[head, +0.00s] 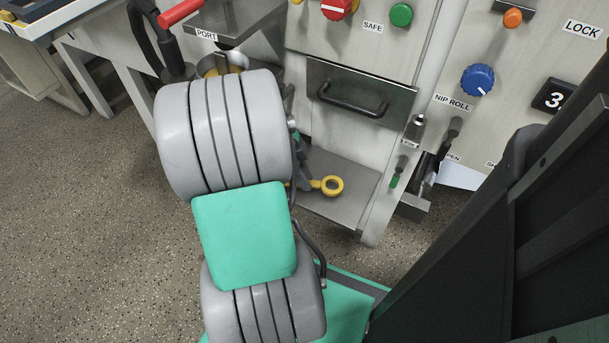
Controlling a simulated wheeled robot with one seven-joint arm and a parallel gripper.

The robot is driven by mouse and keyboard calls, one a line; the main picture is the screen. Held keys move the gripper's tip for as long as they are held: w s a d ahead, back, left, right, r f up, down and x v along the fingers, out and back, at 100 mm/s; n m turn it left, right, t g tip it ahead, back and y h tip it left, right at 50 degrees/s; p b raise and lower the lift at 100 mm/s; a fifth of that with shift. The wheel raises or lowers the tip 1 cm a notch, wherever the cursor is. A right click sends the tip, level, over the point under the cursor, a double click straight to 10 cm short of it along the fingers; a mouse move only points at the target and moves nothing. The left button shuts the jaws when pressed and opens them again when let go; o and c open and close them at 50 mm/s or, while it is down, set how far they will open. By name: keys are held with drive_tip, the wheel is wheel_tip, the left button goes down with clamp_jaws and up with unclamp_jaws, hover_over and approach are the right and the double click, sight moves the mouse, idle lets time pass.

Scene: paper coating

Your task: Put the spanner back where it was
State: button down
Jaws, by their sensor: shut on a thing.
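The yellow spanner (332,186) shows its ring end over the grey lower shelf (343,209), below the drawer with the black handle. The rest of the spanner runs left and is mostly hidden behind my arm. My gripper (302,178) shows only as a small dark part at the right edge of my arm, at the spanner's shank. It is shut on the spanner. I cannot tell whether the spanner touches the shelf or is held just above it.
A drawer (343,95) with a protruding black handle (352,99) is above the shelf. Right of the shelf, a cabinet post carries small fittings (398,171). A blue knob (477,80) is at the upper right. Speckled floor (80,230) lies clear at left.

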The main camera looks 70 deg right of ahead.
drive_tip(key=shift+f+b, duration=0.55)
drive_tip(key=shift+f, duration=0.05)
drive_tip(key=c, duration=1.2)
unclamp_jaws()
drive_tip(key=shift+r, duration=0.1)
